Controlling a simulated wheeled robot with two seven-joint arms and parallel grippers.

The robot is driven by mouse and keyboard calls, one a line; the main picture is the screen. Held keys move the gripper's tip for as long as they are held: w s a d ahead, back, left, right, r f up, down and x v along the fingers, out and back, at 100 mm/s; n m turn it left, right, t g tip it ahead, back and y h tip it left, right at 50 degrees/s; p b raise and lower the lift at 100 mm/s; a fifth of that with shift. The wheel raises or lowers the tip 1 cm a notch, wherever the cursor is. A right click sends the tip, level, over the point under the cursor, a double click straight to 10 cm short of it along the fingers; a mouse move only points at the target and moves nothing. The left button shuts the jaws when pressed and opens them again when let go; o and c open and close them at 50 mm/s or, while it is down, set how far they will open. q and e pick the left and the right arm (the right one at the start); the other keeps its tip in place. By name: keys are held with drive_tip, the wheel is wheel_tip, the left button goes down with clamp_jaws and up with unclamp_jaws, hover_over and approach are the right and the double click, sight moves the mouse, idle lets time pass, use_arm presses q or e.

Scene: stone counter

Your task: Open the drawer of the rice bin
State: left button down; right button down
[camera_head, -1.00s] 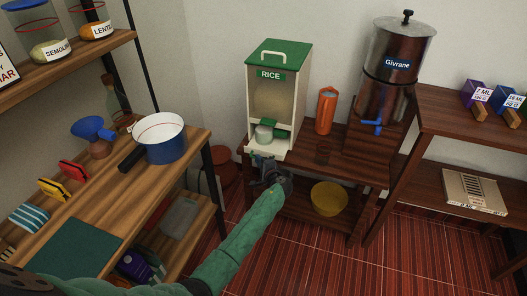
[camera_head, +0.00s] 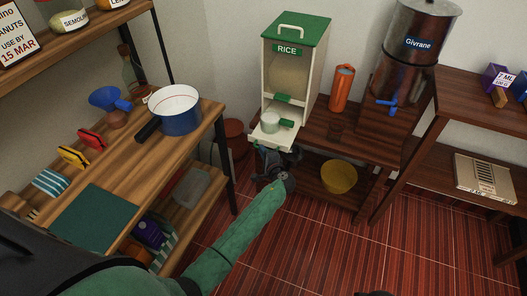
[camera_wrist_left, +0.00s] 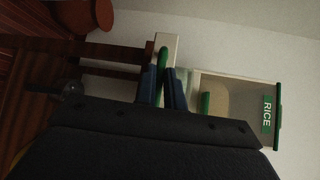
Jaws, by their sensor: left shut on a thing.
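The rice bin (camera_head: 292,62) is a white box with a green lid, a handle on top and a RICE label. It stands on the dark wooden shelf unit, and it also shows sideways in the left wrist view (camera_wrist_left: 235,103). Its drawer (camera_head: 274,131) sticks out at the bottom front, with a whitish cup (camera_head: 271,122) with a green handle in it. My left gripper (camera_head: 270,157) is at the drawer's front. In the left wrist view its fingers (camera_wrist_left: 162,86) are closed on the drawer front (camera_wrist_left: 172,45). My right gripper is not recognisable in view.
A blue pot (camera_head: 179,110) stands on the left wooden counter. An orange canister (camera_head: 342,88) and a steel water dispenser (camera_head: 414,50) stand right of the bin. A yellow bowl (camera_head: 338,176) sits on the lower shelf. The red floor in front is clear.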

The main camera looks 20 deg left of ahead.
use_arm(q)
drive_tip(key=c, duration=1.8)
unclamp_jaws()
drive_tip(key=shift+o, duration=0.2)
